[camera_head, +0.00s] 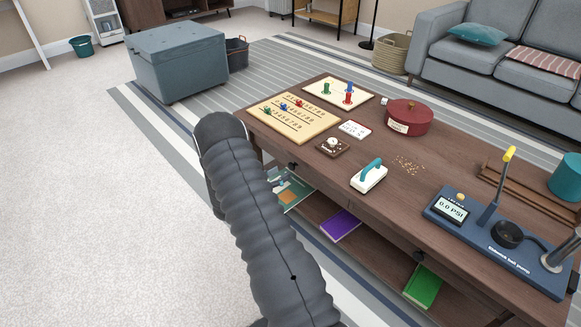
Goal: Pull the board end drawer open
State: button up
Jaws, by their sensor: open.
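The wooden coffee table (440,190) has a drawer (308,178) in its front face at the left end, below the number board (292,118). Its small dark knob (292,166) shows just right of my arm. The drawer front looks flush with the table, so it appears closed. My arm, in a ribbed grey cover, rises from the bottom and covers part of the table's left front. My gripper is not in view.
A second dark knob (419,257) sits farther right on the table front. The open shelf below holds a purple book (340,225) and a green book (423,287). A blue-grey chest (178,65) stands behind left. Carpet (90,220) at left is clear.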

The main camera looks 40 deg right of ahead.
aim_at(290, 167)
jog(key=d, duration=0.6)
jog(key=shift+w, duration=0.25)
grip_shut()
